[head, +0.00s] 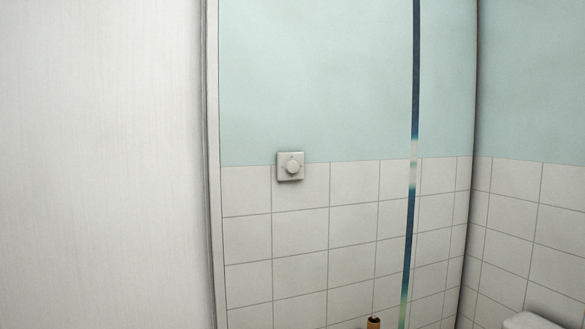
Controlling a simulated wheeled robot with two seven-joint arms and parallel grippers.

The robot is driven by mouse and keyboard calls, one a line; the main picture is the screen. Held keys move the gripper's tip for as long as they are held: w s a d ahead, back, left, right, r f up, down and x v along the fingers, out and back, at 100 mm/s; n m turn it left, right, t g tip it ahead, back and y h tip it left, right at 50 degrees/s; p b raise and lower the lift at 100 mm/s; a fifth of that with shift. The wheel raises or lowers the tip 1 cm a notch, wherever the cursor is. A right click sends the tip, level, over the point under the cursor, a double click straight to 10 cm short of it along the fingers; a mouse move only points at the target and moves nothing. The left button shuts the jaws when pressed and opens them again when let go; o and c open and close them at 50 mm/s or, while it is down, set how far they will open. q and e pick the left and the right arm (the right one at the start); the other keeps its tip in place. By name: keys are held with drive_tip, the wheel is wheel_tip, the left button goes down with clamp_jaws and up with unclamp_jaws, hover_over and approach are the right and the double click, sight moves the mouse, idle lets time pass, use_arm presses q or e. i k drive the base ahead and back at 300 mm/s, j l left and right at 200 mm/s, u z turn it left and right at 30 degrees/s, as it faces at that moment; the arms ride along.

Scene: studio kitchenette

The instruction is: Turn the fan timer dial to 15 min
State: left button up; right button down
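The fan timer dial (292,167) is a small round pale knob on a square light-grey plate (281,176). The plate is fixed to the wall where the white tiles meet the pale blue-green paint. Its markings are too small to read, so I cannot tell its setting. Neither of my grippers shows in the head view.
A pale panel or door (100,160) fills the left side, with a frame edge (212,160) beside it. A narrow multicoloured vertical strip (410,220) stands right of the dial. A small orange-brown object (374,323) and a white rounded object (530,321) show at the bottom.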

sight(291, 166)
drive_tip(key=z, duration=0.75)
drive_tip(key=j+z, duration=0.75)
drive_tip(key=k+j+z, duration=0.15)
drive_tip(key=z, duration=0.25)
drive_tip(key=k+j, duration=0.15)
drive_tip(key=j, duration=0.2)
drive_tip(key=k+j+z, duration=0.1)
drive_tip(key=j, duration=0.3)
drive_tip(key=k+j+z, duration=0.1)
drive_tip(key=k+j, duration=0.3)
drive_tip(key=j, duration=0.3)
